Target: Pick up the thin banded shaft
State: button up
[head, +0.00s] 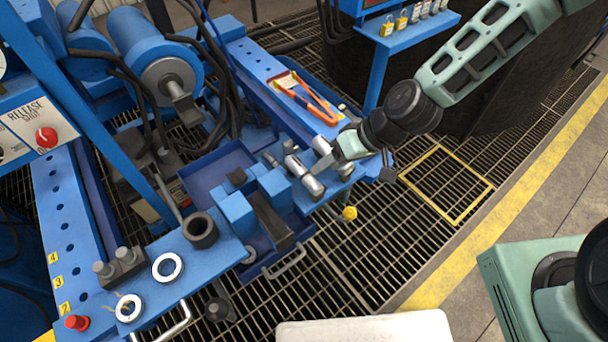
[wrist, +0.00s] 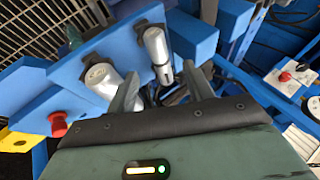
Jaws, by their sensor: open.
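Two silver shafts show in the wrist view, seated side by side at a blue fixture. The thinner shaft (wrist: 157,48) has a dark band near its lower end and looks like the thin banded shaft. The thicker shaft (wrist: 103,80) lies left of it. My gripper (wrist: 163,88) is open, its two fingers apart and empty. The thin shaft's banded end points into the gap between the fingertips; I cannot tell how far apart they are in depth. In the head view my gripper (head: 326,160) is at the blue bench, close beside a silver cylinder (head: 302,174), and partly hides the parts there.
Blue blocks (head: 237,212) and a tray (head: 212,169) lie left of my gripper. An orange-handled tool (head: 310,100) lies on the beam behind. A yellow knob (head: 349,213) sits below the bench end. Rings (head: 167,266) lie at the near left.

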aim_at(311, 176)
jog(key=x, duration=0.6)
jog(key=shift+w+a+f, duration=0.15)
jog(key=shift+w+f, duration=0.05)
jog(key=shift+r, duration=0.1)
grip_shut()
